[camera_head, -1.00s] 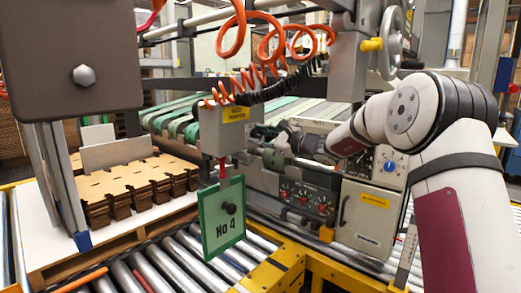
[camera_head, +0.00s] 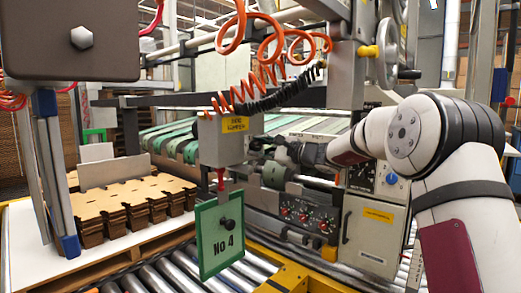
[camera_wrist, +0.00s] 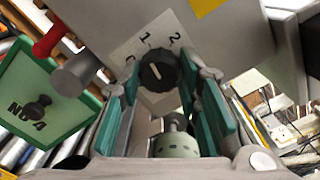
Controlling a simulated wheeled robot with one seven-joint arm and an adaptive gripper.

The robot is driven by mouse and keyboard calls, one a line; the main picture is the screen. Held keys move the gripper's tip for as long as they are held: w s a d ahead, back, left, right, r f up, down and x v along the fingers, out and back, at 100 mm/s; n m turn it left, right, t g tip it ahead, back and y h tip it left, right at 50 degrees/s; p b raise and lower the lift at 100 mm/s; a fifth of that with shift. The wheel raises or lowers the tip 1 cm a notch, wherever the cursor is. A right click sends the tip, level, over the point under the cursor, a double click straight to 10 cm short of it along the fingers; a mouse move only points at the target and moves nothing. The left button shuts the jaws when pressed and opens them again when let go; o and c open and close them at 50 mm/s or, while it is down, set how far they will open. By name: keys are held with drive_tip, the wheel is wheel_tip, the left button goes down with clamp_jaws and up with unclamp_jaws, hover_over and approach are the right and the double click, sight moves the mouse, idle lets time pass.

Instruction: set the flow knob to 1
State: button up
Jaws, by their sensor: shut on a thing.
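The flow knob (camera_wrist: 158,70) is black with a white pointer mark. It sits on a pale scale plate (camera_wrist: 125,52) with the numbers 1 and 2 above it and a partly hidden mark at left. The pointer slants up and left, roughly toward the 1 side; I cannot tell if it lines up exactly. My gripper (camera_wrist: 160,80) has its teal-padded fingers on both sides of the knob and is shut on it. In the head view my gripper (camera_head: 258,146) reaches the right side of the grey control box (camera_head: 228,150), and the knob is hidden there.
A green-framed No 4 sign (camera_head: 220,238) hangs below the box, close to my gripper's left. Orange coiled hoses (camera_head: 262,35) hang above. A machine panel with red knobs (camera_head: 305,216) stands below my arm. Stacked cardboard blanks (camera_head: 130,205) lie at left.

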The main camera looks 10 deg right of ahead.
drive_tip(key=o, duration=1.1)
drive_tip(key=shift+o, duration=0.2)
drive_tip(key=v, duration=1.2)
drive_tip(key=shift+a, duration=0.15)
